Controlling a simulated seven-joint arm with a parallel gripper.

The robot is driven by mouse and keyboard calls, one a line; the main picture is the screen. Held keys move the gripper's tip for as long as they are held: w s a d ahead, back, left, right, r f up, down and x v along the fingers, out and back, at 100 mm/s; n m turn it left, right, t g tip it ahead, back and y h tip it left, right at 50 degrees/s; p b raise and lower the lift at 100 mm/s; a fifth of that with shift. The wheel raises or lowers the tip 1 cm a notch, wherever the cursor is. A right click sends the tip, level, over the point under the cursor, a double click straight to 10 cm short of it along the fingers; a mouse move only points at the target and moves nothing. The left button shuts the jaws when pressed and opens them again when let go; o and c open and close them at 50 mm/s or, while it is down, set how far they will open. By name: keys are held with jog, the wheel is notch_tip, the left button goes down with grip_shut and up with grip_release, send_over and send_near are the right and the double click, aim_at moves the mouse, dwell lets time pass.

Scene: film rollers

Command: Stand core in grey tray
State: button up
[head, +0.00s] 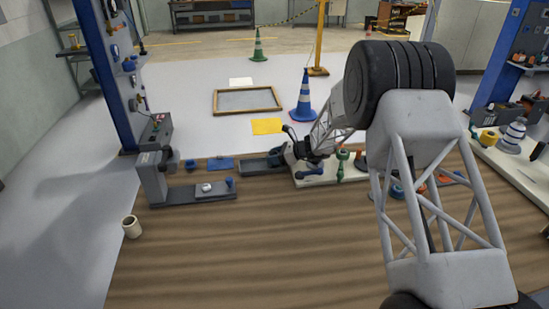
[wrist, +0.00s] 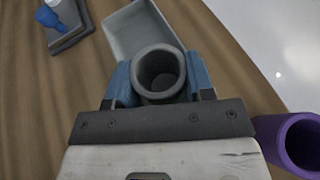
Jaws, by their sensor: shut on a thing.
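My gripper (wrist: 160,80) is shut on a grey hollow core (wrist: 160,94), with a blue finger on each side of it. The core's round open end faces the wrist camera. The grey tray (wrist: 128,28) lies just beyond the core in the wrist view, and the core hides its near part. I cannot tell whether the core touches the tray floor. In the head view the grey tray (head: 256,167) sits near the back edge of the wooden table, beside my gripper (head: 280,153), which is small and partly hidden there.
A purple tube (wrist: 290,143) stands close at the right in the wrist view. A grey fixture with a blue knob (head: 230,184) lies left of the tray. A beige cup (head: 131,228) stands at the table's left edge. The table's front is clear.

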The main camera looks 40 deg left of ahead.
jog(key=shift+f, duration=0.25)
jog(key=shift+f, duration=0.15)
jog(key=o, duration=0.9)
jog(key=shift+r, duration=0.25)
jog(key=shift+w+d+r, duration=0.25)
jog(key=shift+w+d, duration=0.05)
jog(key=shift+d, duration=0.3)
jog(key=v, duration=1)
jog(key=shift+d, duration=0.3)
